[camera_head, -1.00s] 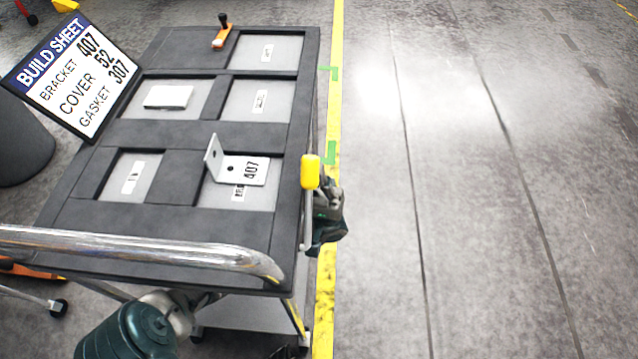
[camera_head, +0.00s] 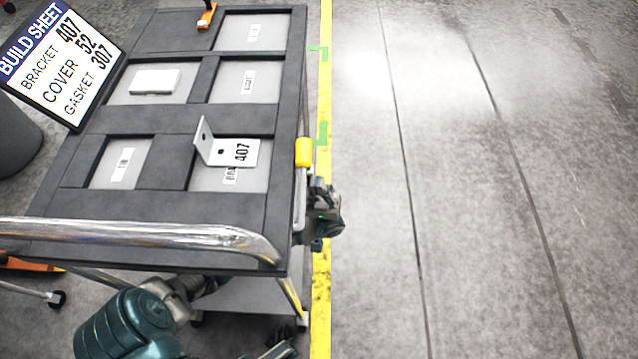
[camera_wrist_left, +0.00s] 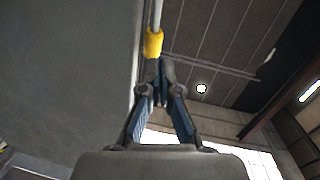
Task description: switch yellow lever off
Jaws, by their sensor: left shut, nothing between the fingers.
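The yellow lever (camera_head: 303,152) is on the right side of the dark cart, its thin rod running from the yellow knob toward the bottom of the head view. My left gripper (camera_head: 318,188) is just right of the rod, below the knob in the picture. In the left wrist view, the yellow knob (camera_wrist_left: 153,42) is just beyond my left fingertips (camera_wrist_left: 163,72). The fingers are shut with nothing between them and look apart from the knob. My right gripper is not clearly visible.
A chrome handle (camera_head: 140,232) crosses the near edge. A build sheet (camera_head: 62,62) stands at the left. The floor right of the yellow line (camera_head: 322,285) is clear.

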